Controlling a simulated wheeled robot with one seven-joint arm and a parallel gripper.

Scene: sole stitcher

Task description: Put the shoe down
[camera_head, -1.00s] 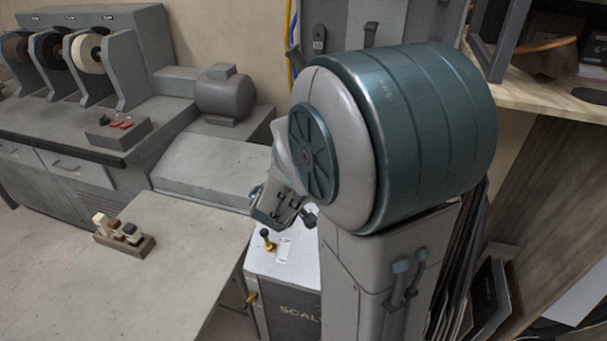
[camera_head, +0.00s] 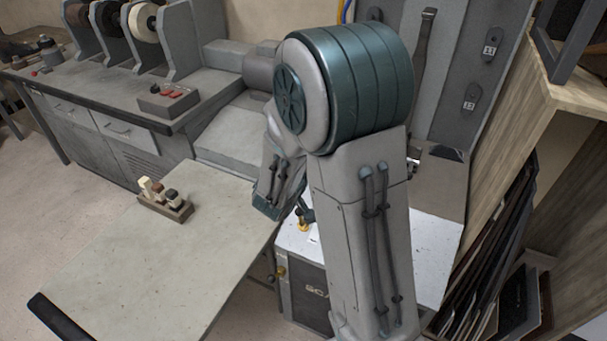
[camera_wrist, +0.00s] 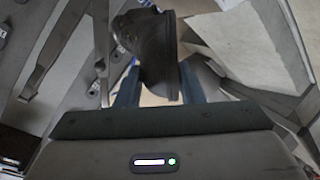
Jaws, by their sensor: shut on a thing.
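A dark shoe (camera_wrist: 158,50) shows at the top middle of the wrist view, upright on end between the two blue-grey fingers. My gripper (camera_wrist: 160,84) is shut on it. In the head view my own arm stands in the middle and hides both gripper and shoe. A grey-topped table (camera_head: 190,255) lies at the lower left of the head view. I cannot tell what surface, if any, lies right under the shoe.
A small block holder (camera_head: 165,207) stands at the table's back left; most of its top is bare. A dark bar (camera_head: 60,318) lies at its front left corner. A cabinet marked "SCAL" (camera_head: 306,285) stands beside the table. Leaning dark sheets (camera_head: 500,260) are at the right.

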